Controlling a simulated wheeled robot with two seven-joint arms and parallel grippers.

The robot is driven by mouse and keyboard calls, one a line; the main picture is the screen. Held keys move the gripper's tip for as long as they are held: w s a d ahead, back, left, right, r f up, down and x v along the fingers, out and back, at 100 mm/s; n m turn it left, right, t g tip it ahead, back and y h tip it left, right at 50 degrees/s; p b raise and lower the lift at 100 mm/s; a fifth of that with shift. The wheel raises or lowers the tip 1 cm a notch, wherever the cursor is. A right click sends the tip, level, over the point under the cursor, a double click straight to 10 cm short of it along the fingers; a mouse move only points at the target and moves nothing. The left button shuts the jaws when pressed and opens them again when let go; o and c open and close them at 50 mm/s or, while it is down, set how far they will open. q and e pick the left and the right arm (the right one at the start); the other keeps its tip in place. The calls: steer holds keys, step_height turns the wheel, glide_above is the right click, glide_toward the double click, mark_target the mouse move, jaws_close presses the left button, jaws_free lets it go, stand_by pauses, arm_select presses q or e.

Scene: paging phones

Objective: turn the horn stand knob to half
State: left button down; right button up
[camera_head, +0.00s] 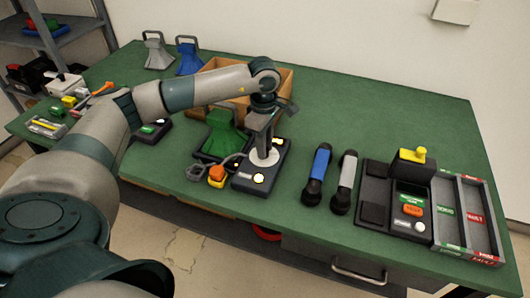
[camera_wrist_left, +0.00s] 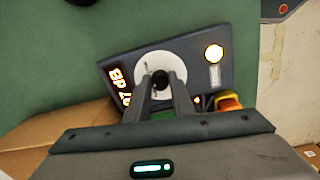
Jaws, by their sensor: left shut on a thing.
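A dark box (camera_head: 247,183) with a pale round dial (camera_head: 266,161) stands near the front middle of the green table. The wrist view shows this box (camera_wrist_left: 195,48) with its white dial (camera_wrist_left: 143,71), a black knob (camera_wrist_left: 161,78) at the centre, glowing characters and a lit lamp. My left gripper (camera_head: 263,149) points down onto the dial. In the wrist view its fingers (camera_wrist_left: 162,88) are shut on the knob, partly hiding it and the dial. The knob's pointer mark cannot be read. My right gripper is out of view.
A green horn (camera_head: 222,135) stands left of the box, with an orange-and-yellow item (camera_head: 217,175) before it. A blue handset (camera_head: 319,170) and a grey one (camera_head: 346,175) lie to the right, beside a dark console (camera_head: 374,190). A cardboard box (camera_head: 286,82) is behind. Table at back right is clear.

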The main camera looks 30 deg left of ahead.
arm_select(q)
steer(key=shift+f+m, duration=0.1)
steer(key=shift+m, duration=0.2)
steer(key=shift+b, duration=0.45)
steer(key=shift+m, duration=0.4)
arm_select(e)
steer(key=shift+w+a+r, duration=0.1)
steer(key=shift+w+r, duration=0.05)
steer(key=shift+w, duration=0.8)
arm_select(q)
steer(key=shift+r, duration=0.2)
steer(key=c, duration=1.5)
jaws_free()
